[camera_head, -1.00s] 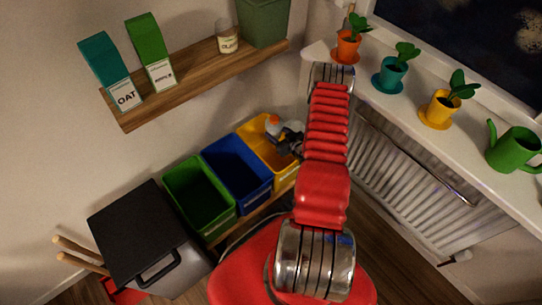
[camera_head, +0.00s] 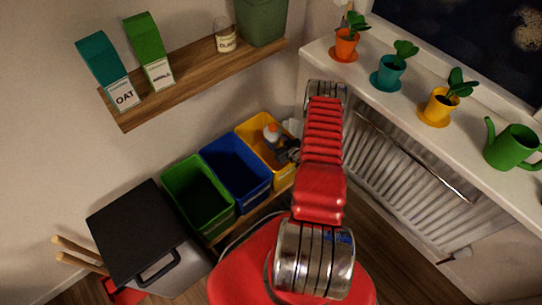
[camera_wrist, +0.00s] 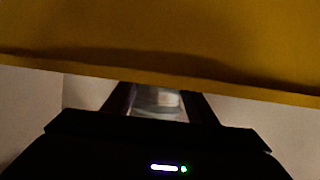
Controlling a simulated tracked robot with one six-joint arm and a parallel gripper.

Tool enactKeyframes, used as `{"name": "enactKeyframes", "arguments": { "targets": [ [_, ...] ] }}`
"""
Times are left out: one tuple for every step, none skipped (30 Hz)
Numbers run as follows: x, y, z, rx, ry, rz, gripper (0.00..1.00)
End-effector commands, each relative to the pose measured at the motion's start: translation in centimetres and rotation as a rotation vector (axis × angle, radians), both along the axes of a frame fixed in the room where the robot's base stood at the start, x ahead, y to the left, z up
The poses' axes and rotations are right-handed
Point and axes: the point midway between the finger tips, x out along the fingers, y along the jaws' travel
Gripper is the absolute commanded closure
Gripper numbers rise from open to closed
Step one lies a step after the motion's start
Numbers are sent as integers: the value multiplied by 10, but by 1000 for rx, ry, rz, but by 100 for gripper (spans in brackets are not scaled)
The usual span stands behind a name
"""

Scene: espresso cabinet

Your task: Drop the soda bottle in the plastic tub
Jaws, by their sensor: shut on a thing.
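The soda bottle, with an orange cap (camera_head: 271,130) and a pale, see-through body, shows over the opening of the yellow tub (camera_head: 254,140), in the middle of the head view. My gripper (camera_head: 281,147) is dark and shut on the bottle, partly hidden behind my red arm. In the wrist view the clear bottle (camera_wrist: 157,101) sits between the two dark fingers (camera_wrist: 158,92). A yellow wall (camera_wrist: 160,35) fills the top of that view, close to the fingers. I cannot tell how deep the bottle is in the tub.
A blue tub (camera_head: 236,168) and a green tub (camera_head: 198,196) stand left of the yellow one. A black-lidded bin (camera_head: 140,232) is at lower left. A radiator (camera_head: 400,180) and windowsill with potted plants are to the right. A wooden shelf (camera_head: 190,80) is above.

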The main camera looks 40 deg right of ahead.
Motion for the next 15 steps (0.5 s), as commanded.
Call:
{"name": "enactKeyframes", "arguments": {
  "targets": [
    [0,0,-1,0,-1,0,71],
    [0,0,-1,0,-1,0,71],
    [0,0,-1,-1,-1,0,71],
    [0,0,-1,-1,-1,0,71],
    [0,0,-1,-1,-1,0,71],
    [0,0,-1,-1,-1,0,71],
    [0,0,-1,-1,-1,0,71],
    [0,0,-1,0,-1,0,71],
    [0,0,-1,0,-1,0,46],
    [0,0,-1,0,-1,0,44],
    [0,0,-1,0,-1,0,42],
    [0,0,-1,0,-1,0,39],
    [0,0,-1,0,-1,0,37],
    [0,0,-1,0,-1,0,35],
    [0,0,-1,0,-1,0,32]
  ]
}}
